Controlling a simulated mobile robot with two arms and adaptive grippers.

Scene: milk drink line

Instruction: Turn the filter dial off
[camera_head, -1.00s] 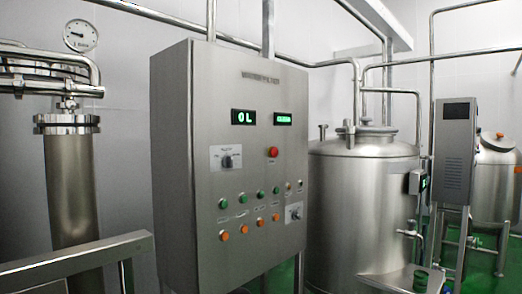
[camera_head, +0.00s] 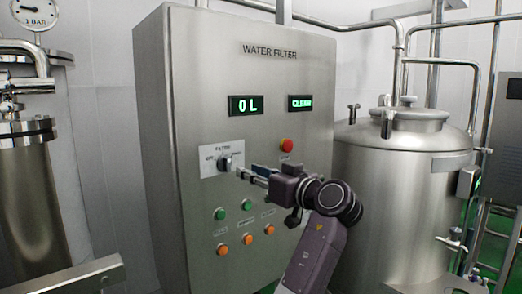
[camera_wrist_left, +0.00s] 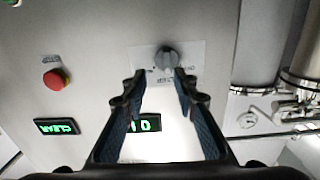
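The filter dial (camera_head: 224,162) is a dark grey knob on a white label plate marked FILTER, on the front of the steel water filter cabinet (camera_head: 245,100). Its pointer direction is too small to read surely. My left gripper (camera_head: 243,173) is just right of the dial, fingers pointing at it. In the left wrist view the picture is upside down. There the open, empty fingers (camera_wrist_left: 160,76) are spread, with the dial (camera_wrist_left: 167,58) just beyond and between the tips. They seem apart from it. My right gripper is in no view.
The cabinet shows a green "0 L" display (camera_head: 246,105), a second green display (camera_head: 300,103), and a red button (camera_head: 287,145). Green and orange buttons sit below the dial, some hidden by my arm. A steel tank (camera_head: 400,200) stands to the right, a filter column (camera_head: 35,205) to the left.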

